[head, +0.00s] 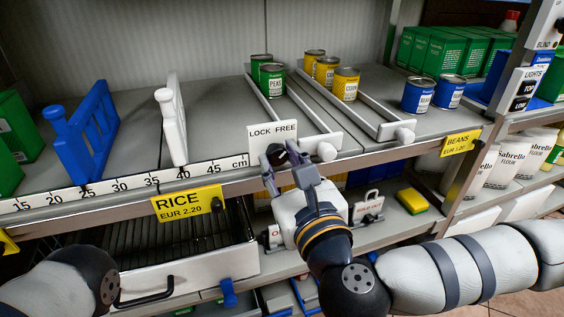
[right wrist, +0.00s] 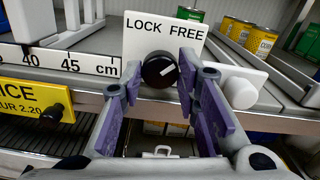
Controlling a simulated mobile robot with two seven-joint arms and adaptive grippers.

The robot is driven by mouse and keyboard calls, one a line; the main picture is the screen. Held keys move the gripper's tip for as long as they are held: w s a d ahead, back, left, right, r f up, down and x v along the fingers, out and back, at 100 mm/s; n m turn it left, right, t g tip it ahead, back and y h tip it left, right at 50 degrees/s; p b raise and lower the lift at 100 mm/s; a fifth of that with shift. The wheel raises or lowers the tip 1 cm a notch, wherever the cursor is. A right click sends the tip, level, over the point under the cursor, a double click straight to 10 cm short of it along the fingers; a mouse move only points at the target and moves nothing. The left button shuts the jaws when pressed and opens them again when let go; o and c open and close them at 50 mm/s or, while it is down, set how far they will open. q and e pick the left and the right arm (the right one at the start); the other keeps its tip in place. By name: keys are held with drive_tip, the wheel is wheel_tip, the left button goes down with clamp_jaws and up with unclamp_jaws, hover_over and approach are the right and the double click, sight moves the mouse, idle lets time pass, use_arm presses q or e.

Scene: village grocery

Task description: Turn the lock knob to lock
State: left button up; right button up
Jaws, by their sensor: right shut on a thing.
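The lock knob (right wrist: 160,69) is a round black knob with a white pointer line. It sits on the shelf's front edge, below a white sign (right wrist: 165,38) reading LOCK on the left and FREE on the right. The pointer tilts up to the right, toward FREE. My right gripper (right wrist: 168,88) is shut on the knob, one purple-padded finger at each side. In the head view the knob (head: 277,154) is partly hidden by the fingers. Part of my left arm shows at the lower left of the head view, but its gripper is out of view.
A white round-ended pusher (head: 327,151) stands just right of the sign. A blue divider (head: 88,140) and a white divider (head: 172,125) stand to the left. Below are a yellow RICE tag (head: 187,204) and a drawer with a black handle (head: 143,291).

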use_arm(q)
drive_tip(key=shift+r, duration=0.1)
use_arm(e)
drive_tip(key=n+p, duration=0.2)
drive_tip(key=n, duration=0.1)
drive_tip(key=shift+r+n, duration=0.15)
drive_tip(key=shift+n, duration=0.15)
drive_tip(key=n+p, duration=0.3)
drive_tip(key=n, duration=0.2)
drive_tip(key=shift+n+p, duration=0.3)
drive_tip(key=n+p, duration=0.2)
drive_tip(key=n, duration=0.3)
drive_tip(key=shift+w+r+p, duration=0.1)
drive_tip(key=shift+p, duration=0.3)
use_arm(q)
drive_tip(key=w+r+t+p, duration=0.1)
drive_tip(key=w+r+t, duration=0.1)
drive_tip(key=w+r, duration=0.4)
drive_tip(key=shift+s+v, duration=0.25)
drive_tip(key=shift+v, duration=1.55)
use_arm(e)
drive_tip(key=shift+f+n, duration=0.2)
drive_tip(key=shift+n, duration=1.6)
use_arm(q)
drive_tip(key=shift+r+p, duration=0.1)
drive_tip(key=shift+p, duration=0.2)
use_arm(e)
drive_tip(key=o, duration=1.2)
drive_tip(key=shift+f, duration=0.1)
